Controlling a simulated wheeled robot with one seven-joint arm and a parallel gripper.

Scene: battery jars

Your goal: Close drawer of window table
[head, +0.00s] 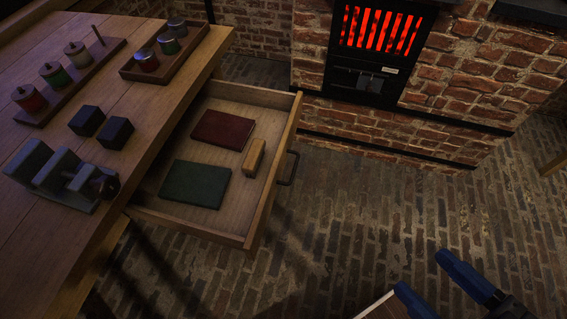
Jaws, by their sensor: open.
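The wooden window table (150,28) runs along the left of the head view. Its drawer (268,97) is pulled far out to the right, over the brick floor. A dark curved handle (288,169) is on the drawer's front. Inside lie a dark red book (223,130), a dark green book (195,184) and a small wooden block (254,158). My gripper (437,280) is at the lower right, with two blue fingers apart and nothing visible between them. It is well away from the handle, to its lower right.
On the table stand a rack of jars (78,83), a tray with jars (128,70), two dark cubes (87,121) and a grey metal device (62,172). A brick stove with a glowing grate (380,30) stands behind. The brick floor (370,200) between drawer and gripper is clear.

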